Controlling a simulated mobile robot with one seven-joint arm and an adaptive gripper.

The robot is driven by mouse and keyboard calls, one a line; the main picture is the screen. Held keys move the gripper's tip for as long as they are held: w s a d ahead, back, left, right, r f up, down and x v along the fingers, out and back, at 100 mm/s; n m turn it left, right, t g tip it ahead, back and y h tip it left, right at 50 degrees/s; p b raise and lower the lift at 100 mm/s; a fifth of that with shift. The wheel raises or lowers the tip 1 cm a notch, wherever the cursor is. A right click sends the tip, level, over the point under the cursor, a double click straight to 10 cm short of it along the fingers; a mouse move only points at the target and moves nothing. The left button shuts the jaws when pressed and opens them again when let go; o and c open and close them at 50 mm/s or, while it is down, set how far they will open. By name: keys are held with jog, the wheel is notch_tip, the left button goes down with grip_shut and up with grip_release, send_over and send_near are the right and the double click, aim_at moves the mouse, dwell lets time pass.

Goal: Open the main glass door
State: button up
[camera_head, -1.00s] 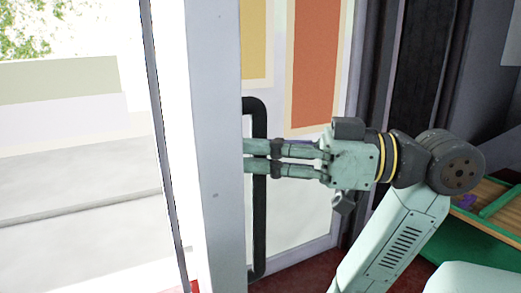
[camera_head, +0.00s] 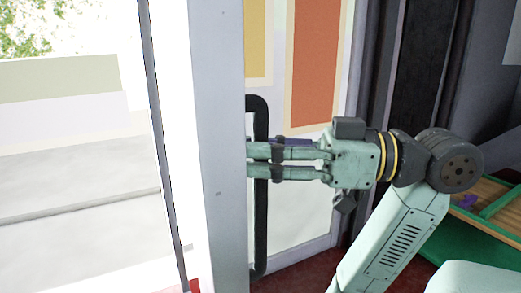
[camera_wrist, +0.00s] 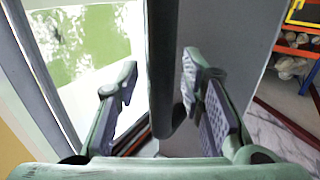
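The glass door shows a pale frame post (camera_head: 217,150) and a long black vertical handle (camera_head: 260,225) in the head view. My gripper (camera_head: 250,161) reaches in from the right at the handle's middle height, its fingers crossing the handle and their tips at the post's edge. In the wrist view the handle (camera_wrist: 163,65) is a dark bar standing between the two fingers of my gripper (camera_wrist: 160,78). The fingers are spread, with a visible gap on the left side of the bar and a smaller one on the right. The fingertips' depth past the bar is hard to judge.
Yellow and orange panels (camera_head: 316,65) show behind the handle. A dark frame (camera_head: 410,70) stands behind my arm. A green and wooden tray-like piece (camera_head: 490,200) is at the right. Shelves with goods (camera_wrist: 297,50) show at the wrist view's right.

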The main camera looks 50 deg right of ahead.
jog(key=v, duration=1.2)
jog(key=shift+r, duration=0.1)
dwell(0.4)
